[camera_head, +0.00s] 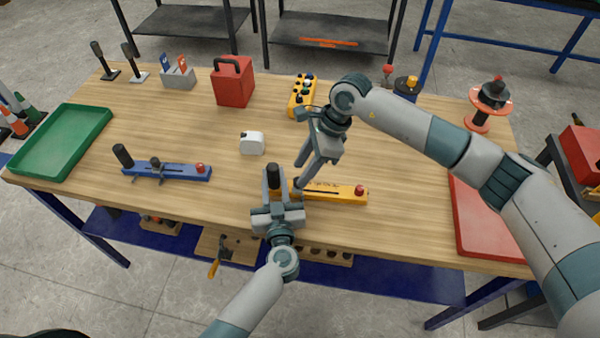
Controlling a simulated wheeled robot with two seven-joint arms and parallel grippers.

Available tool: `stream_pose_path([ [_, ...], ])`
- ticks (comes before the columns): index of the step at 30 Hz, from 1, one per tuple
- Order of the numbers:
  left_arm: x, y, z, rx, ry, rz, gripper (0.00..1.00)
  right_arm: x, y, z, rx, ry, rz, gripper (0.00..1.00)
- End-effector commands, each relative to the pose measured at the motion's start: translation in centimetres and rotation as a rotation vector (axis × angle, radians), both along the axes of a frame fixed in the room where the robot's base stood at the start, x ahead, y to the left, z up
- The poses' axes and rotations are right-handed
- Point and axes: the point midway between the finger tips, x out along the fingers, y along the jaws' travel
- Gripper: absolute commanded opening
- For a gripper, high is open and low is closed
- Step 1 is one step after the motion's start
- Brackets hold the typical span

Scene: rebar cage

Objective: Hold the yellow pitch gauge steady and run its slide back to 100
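The yellow pitch gauge (335,193) lies near the table's front edge. It has a red knob (361,191) at its right end and an upright black handle (273,176) at its left end. My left gripper (278,197) is at the handle end, reaching in from the front; its fingers are too small and overlapped to tell whether they grip. My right gripper (301,175) comes down over the gauge's left half with its two fingers apart. They partly hide the gauge there, so I cannot make out the slide or its reading.
A blue gauge (170,172) lies to the left, a white block (252,143) behind the yellow gauge. A green tray (62,143) is far left, a red tray (480,215) at right. A red box (233,85) and yellow button box (302,97) stand behind.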

Motion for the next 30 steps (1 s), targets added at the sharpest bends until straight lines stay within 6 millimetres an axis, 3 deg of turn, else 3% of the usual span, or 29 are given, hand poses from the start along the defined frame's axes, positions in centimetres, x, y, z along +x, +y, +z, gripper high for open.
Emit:
stream_pose_path([
  [9, 0.0, 0.1, 0.0, 0.000, -0.001, 0.002, 0.00, 0.5, -2.1, 5.3, 0.000, -0.002, 0.000, 0.38],
  [15, 0.0, 0.1, 0.0, 0.000, -0.001, 0.002, 0.00, 0.7, -3.0, 7.5, 0.001, 0.000, 0.001, 0.38],
  [30, 0.0, 0.1, 0.1, 0.001, -0.001, 0.002, 0.00, 0.7, -3.3, 8.2, 0.001, 0.000, 0.001, 0.38],
])
